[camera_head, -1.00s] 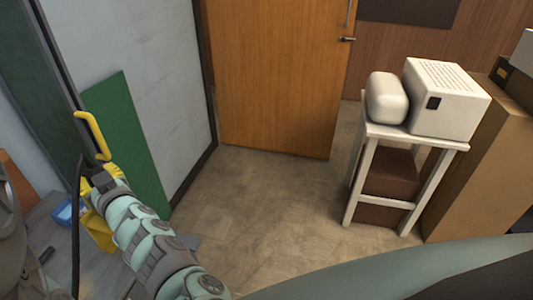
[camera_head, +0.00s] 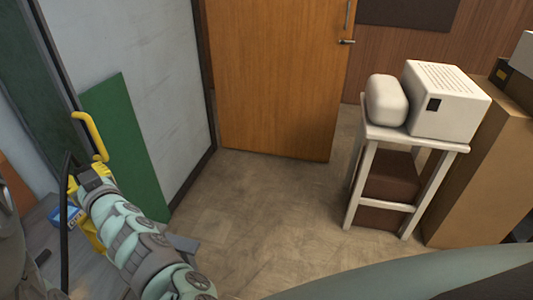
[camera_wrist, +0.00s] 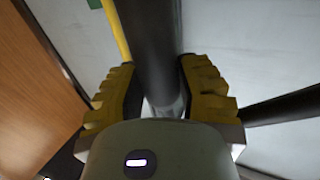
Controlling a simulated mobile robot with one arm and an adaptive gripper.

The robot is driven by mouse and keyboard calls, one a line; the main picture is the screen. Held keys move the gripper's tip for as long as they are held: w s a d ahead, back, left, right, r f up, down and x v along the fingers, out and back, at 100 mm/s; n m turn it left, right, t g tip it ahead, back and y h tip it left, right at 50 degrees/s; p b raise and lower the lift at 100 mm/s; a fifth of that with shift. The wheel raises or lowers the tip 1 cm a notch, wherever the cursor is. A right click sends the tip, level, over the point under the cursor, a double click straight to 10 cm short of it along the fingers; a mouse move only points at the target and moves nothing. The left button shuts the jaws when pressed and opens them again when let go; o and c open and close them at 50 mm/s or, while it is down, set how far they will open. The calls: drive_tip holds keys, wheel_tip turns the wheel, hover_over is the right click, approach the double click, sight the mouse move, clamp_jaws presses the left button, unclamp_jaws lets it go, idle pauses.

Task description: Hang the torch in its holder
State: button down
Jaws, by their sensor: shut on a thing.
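My gripper (camera_wrist: 157,75) is shut on a dark, round shaft, which I take to be the torch (camera_wrist: 150,35). The shaft runs up and away between the yellow fingers in the wrist view. In the head view my gripper (camera_head: 86,178) is at the left, and a black cable (camera_head: 65,235) hangs down beside it. A bent yellow hook (camera_head: 97,135), likely the holder, stands just above my gripper. A yellow rod (camera_wrist: 116,28), probably part of it, passes close beside the shaft in the wrist view. Whether they touch I cannot tell.
A green panel (camera_head: 130,140) leans against the pale wall (camera_head: 150,60) behind the hook. A grey bench with a blue box (camera_head: 66,215) is below my arm. A white stand (camera_head: 380,135) with a white machine (camera_head: 448,100) is at right. The middle floor (camera_head: 270,200) is clear.

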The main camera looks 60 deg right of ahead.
drive_tip(key=shift+f, duration=0.3)
drive_tip(key=c, duration=0.7)
unclamp_jaws()
drive_tip(key=shift+o, duration=0.5)
